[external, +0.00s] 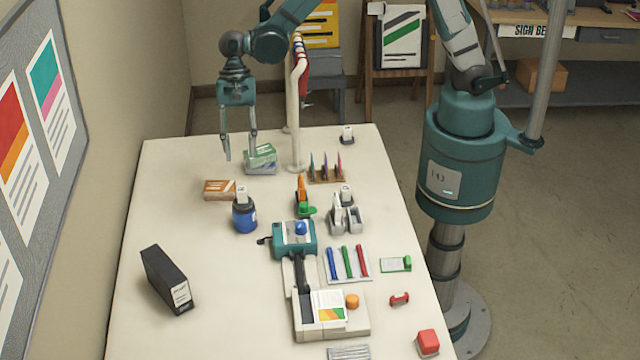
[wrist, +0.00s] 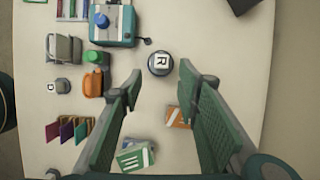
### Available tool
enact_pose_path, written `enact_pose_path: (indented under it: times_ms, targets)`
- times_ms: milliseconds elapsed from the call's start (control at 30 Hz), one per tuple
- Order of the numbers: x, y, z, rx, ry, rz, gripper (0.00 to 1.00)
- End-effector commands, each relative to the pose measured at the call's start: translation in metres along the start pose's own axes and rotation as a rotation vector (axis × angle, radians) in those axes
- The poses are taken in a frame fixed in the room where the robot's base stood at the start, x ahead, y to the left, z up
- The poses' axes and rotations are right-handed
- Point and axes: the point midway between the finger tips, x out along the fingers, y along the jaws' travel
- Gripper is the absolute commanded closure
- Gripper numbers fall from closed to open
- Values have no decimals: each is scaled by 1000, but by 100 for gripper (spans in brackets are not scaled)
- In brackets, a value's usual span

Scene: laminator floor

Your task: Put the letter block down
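A white letter block (external: 241,192) sits on top of the blue jar (external: 245,217) on the left half of the table. In the wrist view this block (wrist: 162,60) shows a dark R and lies just beyond the fingertips. Similar white blocks stand near the tape dispenser (external: 346,192) and at the far right edge (external: 347,132); one of them (wrist: 61,85) also shows a letter in the wrist view. My gripper (external: 241,156) is open and empty, above the table's far left part. Its fingers (wrist: 160,82) are well apart with nothing between them.
An orange box (external: 219,190) and a green box (external: 260,159) lie near the gripper. A white post (external: 294,110) rises to its right. A teal laminator (external: 294,238) is mid-table. A black binder (external: 168,280) stands at left. The table left of the jar is clear.

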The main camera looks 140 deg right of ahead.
Motion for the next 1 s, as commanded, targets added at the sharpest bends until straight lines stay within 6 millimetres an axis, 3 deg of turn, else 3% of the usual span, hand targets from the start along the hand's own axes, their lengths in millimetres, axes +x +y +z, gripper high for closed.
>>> enact_pose_path:
  times_ms: [367,700,1000]
  targets:
    - [-26,36,64,-251,43,-30,67]
    - [-52,86,126,-550,93,-64,67]
    - [-72,135,170,-817,140,-92,67]
